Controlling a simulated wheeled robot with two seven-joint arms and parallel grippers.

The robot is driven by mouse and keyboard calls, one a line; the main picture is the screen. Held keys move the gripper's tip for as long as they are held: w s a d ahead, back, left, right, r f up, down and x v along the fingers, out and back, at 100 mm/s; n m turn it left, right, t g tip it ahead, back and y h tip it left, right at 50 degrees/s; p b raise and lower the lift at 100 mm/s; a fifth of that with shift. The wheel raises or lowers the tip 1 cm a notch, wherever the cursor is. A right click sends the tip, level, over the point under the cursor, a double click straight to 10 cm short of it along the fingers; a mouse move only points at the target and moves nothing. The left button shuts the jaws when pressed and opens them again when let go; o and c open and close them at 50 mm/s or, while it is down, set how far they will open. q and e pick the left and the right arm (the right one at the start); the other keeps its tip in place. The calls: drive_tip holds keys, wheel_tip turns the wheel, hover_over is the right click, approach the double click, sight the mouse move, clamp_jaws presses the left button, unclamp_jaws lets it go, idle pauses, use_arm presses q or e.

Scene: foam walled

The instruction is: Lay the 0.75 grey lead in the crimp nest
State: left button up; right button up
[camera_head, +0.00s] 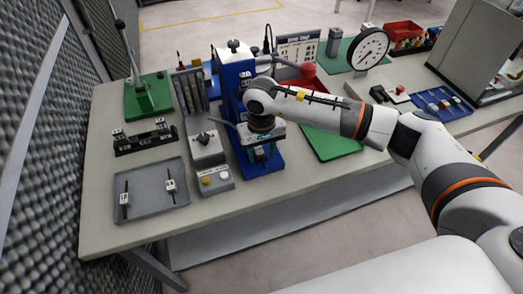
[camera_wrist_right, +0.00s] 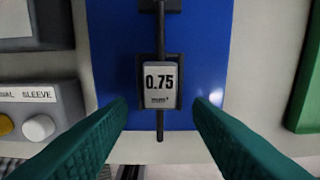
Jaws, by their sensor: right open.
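The lead labelled 0.75 (camera_wrist_right: 160,85) is in the right wrist view, a thin dark rod with a pale tag, upright in the picture over the blue press base (camera_wrist_right: 205,45). A dark fork-like piece borders its tag, and its upper end meets a dark block (camera_wrist_right: 172,5) at the top edge. I cannot tell whether it touches the base. My right gripper (camera_head: 262,150) is at the front of the blue crimp press (camera_head: 232,75). Its green fingers are open, one on each side of the lead and apart from it. My left gripper is not in view.
A grey tray (camera_head: 150,208) at the left holds two tagged leads (camera_head: 124,198). A black rack (camera_head: 145,138) stands behind it. A grey control box (camera_head: 215,180) with buttons is left of the press, and a green mat (camera_head: 335,146) lies to its right.

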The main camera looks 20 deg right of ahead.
wheel_tip(320, 180, up, 12)
drive_tip(key=b, duration=0.3)
idle(0.3)
